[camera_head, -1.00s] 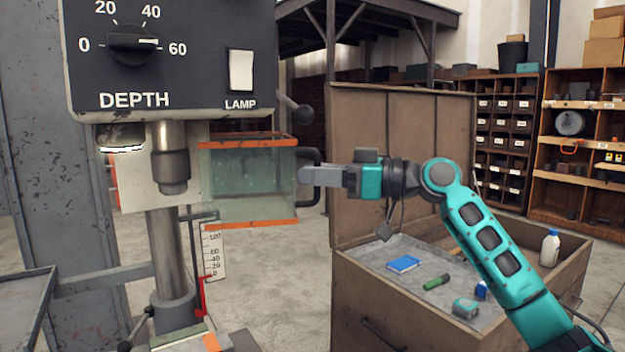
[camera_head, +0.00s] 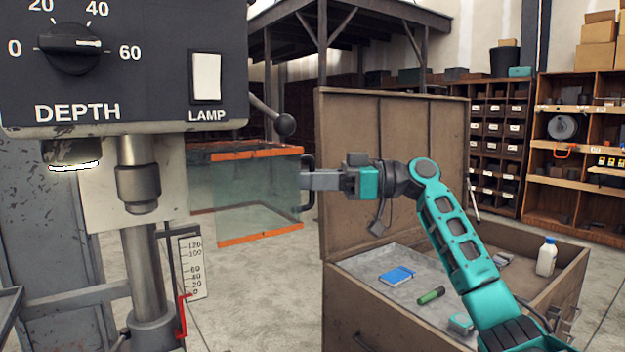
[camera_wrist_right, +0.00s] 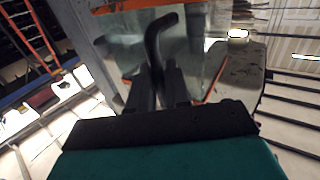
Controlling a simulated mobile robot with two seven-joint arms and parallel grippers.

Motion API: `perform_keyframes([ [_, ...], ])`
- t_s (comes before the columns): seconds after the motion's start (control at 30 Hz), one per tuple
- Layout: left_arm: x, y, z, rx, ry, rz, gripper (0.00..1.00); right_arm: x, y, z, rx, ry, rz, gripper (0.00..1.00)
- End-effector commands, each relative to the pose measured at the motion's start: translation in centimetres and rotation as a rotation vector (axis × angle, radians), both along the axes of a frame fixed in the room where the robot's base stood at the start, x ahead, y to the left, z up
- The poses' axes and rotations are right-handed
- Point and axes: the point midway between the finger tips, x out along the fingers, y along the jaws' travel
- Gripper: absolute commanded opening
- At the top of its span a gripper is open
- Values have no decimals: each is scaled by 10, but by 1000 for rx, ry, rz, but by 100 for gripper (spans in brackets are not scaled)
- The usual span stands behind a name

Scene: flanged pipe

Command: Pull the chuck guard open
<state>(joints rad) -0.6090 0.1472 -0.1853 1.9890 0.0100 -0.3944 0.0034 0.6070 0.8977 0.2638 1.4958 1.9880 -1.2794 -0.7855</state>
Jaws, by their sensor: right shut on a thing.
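The chuck guard (camera_head: 252,195) is a clear box-like shield with orange edges. It stands to the right of the drill chuck (camera_head: 138,186), swung out from it. A dark handle sits on its right edge. My right gripper (camera_head: 306,181) is shut on the guard handle (camera_head: 307,163). In the right wrist view the dark handle (camera_wrist_right: 158,38) rises from between the two fingers (camera_wrist_right: 158,88), with the clear panel behind it. My left gripper is in neither view.
An open brown chest (camera_head: 395,150) stands behind my right arm, holding a blue book (camera_head: 396,276), a green cylinder (camera_head: 431,295) and a white bottle (camera_head: 546,257). A lever with a dark knob (camera_head: 285,125) sticks out above the guard. Shelves line the back right.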

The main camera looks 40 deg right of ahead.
Motion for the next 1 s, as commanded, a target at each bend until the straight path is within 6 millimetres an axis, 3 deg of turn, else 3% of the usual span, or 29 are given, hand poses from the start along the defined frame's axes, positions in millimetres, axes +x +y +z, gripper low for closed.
perform_keyframes([
  [0.2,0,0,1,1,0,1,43,0,0,-1,-1,2,-1,0],
  [0.23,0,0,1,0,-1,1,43,0,0,-1,-1,2,-1,20],
  [0.37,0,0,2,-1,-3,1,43,0,0,-1,-1,2,-1,32],
  [0.67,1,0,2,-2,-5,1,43,-2,-3,-1,0,1,-1,32],
  [1.0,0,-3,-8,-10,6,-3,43,-42,-50,-3,0,3,-4,32],
])
